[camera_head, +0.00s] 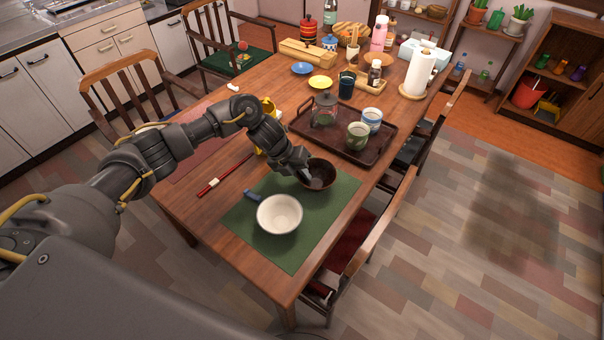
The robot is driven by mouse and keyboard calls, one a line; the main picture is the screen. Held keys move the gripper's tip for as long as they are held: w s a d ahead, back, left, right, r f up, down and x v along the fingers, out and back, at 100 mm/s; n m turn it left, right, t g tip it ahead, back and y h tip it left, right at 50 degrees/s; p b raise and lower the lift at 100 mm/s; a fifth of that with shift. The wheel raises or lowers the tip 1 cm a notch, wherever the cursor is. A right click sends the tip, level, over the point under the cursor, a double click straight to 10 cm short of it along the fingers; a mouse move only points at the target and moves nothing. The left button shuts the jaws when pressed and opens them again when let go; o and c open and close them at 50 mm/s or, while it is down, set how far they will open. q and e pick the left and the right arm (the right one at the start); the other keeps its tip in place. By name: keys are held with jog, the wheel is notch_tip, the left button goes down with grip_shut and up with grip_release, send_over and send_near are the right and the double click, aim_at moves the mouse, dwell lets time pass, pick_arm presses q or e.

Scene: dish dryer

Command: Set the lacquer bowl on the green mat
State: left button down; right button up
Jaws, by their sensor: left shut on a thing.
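The dark lacquer bowl (321,175) is at the far edge of the green mat (294,262). My left gripper (306,178) is shut on its left rim. The bowl looks upright; I cannot tell whether its base touches the mat or is slightly above it. A white bowl (279,214) stands on the mat in front of it. A small blue chopstick rest (253,196) lies at the mat's left part. My right gripper is not in view.
A dark tray (375,155) with a glass pot (325,109) and two cups stands just beyond the bowl. Red chopsticks (225,174) lie left of the mat. The mat's near right part is clear. Chairs surround the wooden table.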

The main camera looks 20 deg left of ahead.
pick_arm(q)
jog(key=shift+r, duration=0.1)
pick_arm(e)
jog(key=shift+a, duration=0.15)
pick_arm(q)
jog(key=c, duration=1.5)
grip_release()
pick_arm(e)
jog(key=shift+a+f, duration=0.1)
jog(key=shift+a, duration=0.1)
pick_arm(q)
jog(key=v, duration=1.2)
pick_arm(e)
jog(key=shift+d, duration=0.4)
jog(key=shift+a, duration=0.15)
